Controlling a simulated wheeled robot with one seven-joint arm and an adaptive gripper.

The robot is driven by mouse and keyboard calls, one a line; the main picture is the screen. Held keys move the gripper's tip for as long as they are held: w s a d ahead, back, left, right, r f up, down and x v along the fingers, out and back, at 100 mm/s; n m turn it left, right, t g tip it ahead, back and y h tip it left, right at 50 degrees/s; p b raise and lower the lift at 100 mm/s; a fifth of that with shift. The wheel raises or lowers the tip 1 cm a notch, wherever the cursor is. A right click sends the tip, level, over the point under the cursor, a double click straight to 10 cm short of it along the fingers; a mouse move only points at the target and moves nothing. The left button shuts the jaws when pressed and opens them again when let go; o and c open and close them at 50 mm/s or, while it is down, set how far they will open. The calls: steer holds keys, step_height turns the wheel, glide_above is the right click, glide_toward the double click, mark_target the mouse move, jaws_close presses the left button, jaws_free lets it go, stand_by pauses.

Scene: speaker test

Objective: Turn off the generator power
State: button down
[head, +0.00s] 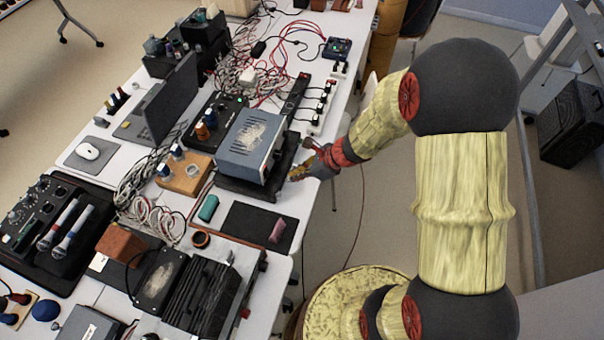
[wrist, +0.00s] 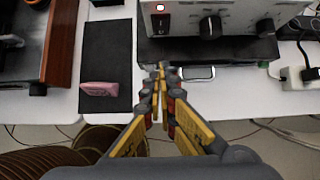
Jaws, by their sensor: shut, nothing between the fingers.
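The generator, a blue-grey box (head: 236,143), stands on a black unit near the right table edge in the head view. Its light front panel (wrist: 235,14) shows at the top of the wrist view, with black knobs (wrist: 210,27). A black rocker switch (wrist: 160,23) with a red mark is at the panel's left, below a small lit light (wrist: 160,7). My gripper (wrist: 161,70) is shut and empty, its fingertips together just in front of the black unit and below the switch in the picture. It also shows at the table edge in the head view (head: 293,177). Contact cannot be told.
A black mat (head: 245,227) with a pink object (head: 276,230) lies nearby. A small silver-rimmed object (wrist: 198,73) lies right of my fingertips. A power strip with plugs (head: 320,107) and cables are beyond the generator. Open floor lies right of the table.

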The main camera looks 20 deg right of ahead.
mark_target(267, 173)
steer(key=shift+w+a+f+b, duration=0.25)
steer(key=shift+w+a+f, duration=0.4)
steer(key=shift+a, duration=0.25)
steer(key=shift+w+a+f+b, duration=0.3)
steer(key=shift+w+a+f, duration=0.3)
steer(key=shift+a, duration=0.35)
steer(key=shift+w+a+f+b, duration=0.25)
steer(key=shift+w+a+f, duration=0.4)
steer(key=shift+a, duration=0.25)
steer(key=shift+f, duration=0.15)
steer(key=b, duration=0.3)
steer(key=shift+a+f+y+b, duration=0.2)
steer(key=shift+f+y+b, duration=0.15)
steer(key=shift+y, duration=0.05)
steer(key=shift+w+r+p, duration=0.1)
steer(key=shift+r+p, duration=0.15)
steer(key=shift+p, duration=0.05)
steer(key=shift+r, duration=0.15)
